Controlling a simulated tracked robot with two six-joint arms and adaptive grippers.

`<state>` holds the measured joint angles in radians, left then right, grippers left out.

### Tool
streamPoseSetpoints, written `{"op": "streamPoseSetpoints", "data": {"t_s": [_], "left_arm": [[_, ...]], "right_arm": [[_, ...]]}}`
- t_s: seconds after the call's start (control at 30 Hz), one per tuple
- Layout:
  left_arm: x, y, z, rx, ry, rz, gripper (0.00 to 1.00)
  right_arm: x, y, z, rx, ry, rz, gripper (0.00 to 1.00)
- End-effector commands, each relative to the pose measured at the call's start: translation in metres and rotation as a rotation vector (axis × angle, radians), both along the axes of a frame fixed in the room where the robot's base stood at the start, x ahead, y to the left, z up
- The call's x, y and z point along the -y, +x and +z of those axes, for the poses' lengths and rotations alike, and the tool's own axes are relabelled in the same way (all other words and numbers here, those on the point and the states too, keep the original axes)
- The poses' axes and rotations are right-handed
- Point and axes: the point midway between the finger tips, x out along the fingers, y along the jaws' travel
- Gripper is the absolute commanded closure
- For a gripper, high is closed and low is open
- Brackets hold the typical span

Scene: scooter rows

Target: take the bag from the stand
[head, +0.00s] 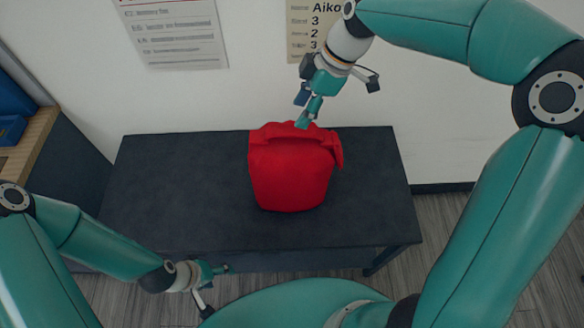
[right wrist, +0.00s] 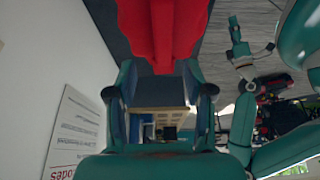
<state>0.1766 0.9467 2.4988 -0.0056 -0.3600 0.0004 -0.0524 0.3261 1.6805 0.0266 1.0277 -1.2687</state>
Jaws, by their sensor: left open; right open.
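The red bag (head: 290,180) stands upright on the dark stand (head: 175,190), a little right of its middle. Its top has a folded flap or handle. My right gripper (head: 306,118) is open, with its fingers pointing down at the bag's top back edge. In the right wrist view the open fingers (right wrist: 160,70) stand apart, and the red bag (right wrist: 165,35) shows just beyond their tips. I cannot tell whether they touch it. My left gripper (head: 217,286) is open and empty, low in front of the stand's front edge, away from the bag.
A white wall with a notice (head: 175,35) and a name sign (head: 305,25) rises behind the stand. A wooden-topped unit (head: 30,140) with blue items (head: 10,130) stands at the left. The stand's top is clear on both sides of the bag.

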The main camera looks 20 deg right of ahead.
Motion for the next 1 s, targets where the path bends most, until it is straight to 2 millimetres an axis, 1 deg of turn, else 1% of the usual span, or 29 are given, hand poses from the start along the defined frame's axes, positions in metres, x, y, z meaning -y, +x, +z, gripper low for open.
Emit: {"op": "streamPoseSetpoints", "data": {"t_s": [0.03,0.1,0.27,0.47,0.6,0.73,1.0], "left_arm": [[0.0,0.0,0.001,0.0,0.0,0.0,0.38],[0.0,0.0,0.001,0.0,0.0,0.0,0.38],[0.0,0.0,0.002,0.0,0.0,0.0,0.38],[0.0,0.0,0.01,0.0,0.0,0.0,0.38],[0.0,0.0,0.011,0.0,0.0,0.0,0.38],[0.0,0.0,0.011,0.0,0.0,0.0,0.38],[0.0,0.0,0.01,0.0,0.0,0.0,0.38]], "right_arm": [[-0.003,0.0,-0.006,-0.003,0.0,0.002,0.48],[-0.005,0.001,-0.01,-0.001,0.0,0.003,0.48],[-0.008,0.001,-0.018,-0.002,0.001,0.003,0.48],[-0.017,-0.001,-0.043,-0.005,0.0,0.003,0.48],[-0.023,0.001,-0.058,-0.002,0.001,0.003,0.48],[-0.024,0.002,-0.062,0.0,0.0,0.002,0.48],[-0.024,0.002,-0.062,0.0,0.0,0.003,0.48]]}}
